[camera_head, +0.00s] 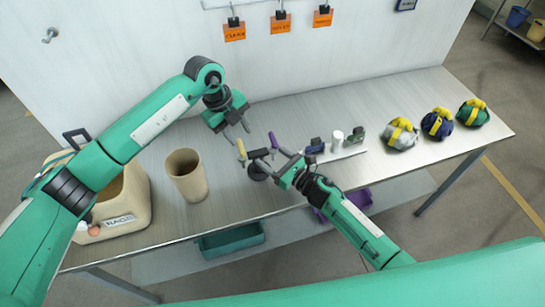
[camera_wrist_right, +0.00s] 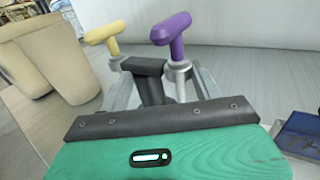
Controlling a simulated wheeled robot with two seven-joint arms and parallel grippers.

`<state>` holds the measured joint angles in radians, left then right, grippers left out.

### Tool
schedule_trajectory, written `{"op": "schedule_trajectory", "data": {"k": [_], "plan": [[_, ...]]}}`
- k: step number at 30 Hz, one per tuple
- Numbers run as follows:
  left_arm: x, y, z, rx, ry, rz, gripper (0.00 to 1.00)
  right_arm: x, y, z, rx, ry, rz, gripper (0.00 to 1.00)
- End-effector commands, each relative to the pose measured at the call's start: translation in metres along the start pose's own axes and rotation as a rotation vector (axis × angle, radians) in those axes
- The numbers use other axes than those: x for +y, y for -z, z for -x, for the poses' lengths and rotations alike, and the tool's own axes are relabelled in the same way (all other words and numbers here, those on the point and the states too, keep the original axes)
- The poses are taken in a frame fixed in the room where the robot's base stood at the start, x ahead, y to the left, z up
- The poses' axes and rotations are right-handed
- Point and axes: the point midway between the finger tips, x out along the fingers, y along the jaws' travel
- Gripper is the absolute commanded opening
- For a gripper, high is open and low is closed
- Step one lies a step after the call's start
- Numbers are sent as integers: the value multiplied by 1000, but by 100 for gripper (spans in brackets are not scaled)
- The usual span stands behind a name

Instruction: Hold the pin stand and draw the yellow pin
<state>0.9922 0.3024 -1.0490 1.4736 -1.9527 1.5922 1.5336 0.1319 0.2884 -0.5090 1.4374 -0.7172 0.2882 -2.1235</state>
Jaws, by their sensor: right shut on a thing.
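The pin stand (camera_head: 257,173) is dark and stands on the table near its middle. A yellow T-handled pin (camera_head: 241,149) is at its left and a purple one (camera_head: 273,141) at its right. Both pins also show upright in the right wrist view, yellow (camera_wrist_right: 104,34) and purple (camera_wrist_right: 172,32). My right gripper (camera_head: 266,164) is shut on the stand; a dark T-shaped part (camera_wrist_right: 148,72) shows between its fingers. My left gripper (camera_head: 238,133) is open and empty, just behind the yellow pin, its fingers apart. The lower stand is partly hidden by the right gripper.
A tan cup (camera_head: 187,175) and a beige bin (camera_head: 130,205) stand left on the metal table (camera_head: 330,90). Small items, including a white cylinder (camera_head: 338,140), lie right of my right gripper. Several colored bags (camera_head: 400,134) sit at the far right. A wall stands behind.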

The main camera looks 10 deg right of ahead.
Motion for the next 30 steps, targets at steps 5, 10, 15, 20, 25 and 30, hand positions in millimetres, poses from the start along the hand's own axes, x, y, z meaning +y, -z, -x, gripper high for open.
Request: {"op": "schedule_trajectory", "data": {"k": [5, 10, 15, 20, 25, 30], "plan": [[-10, -4, 6, -108, -154, -250, 38, 0, 1, 0, 2, 1, 1, 38], [-12, -7, 10, -151, -236, -364, 38, 0, 1, 0, 2, 1, 1, 38], [-10, -10, 3, -158, -254, -385, 38, 0, 1, 0, 2, 1, 1, 2], [-6, -13, -16, -156, -253, -384, 38, 0, 1, 0, 1, 1, 1, 2], [-1, -18, -40, -155, -252, -383, 38, 0, 0, 0, 1, 0, 1, 2], [4, -22, -60, -157, -251, -383, 38, 0, 0, 0, 0, 0, 1, 2]]}}
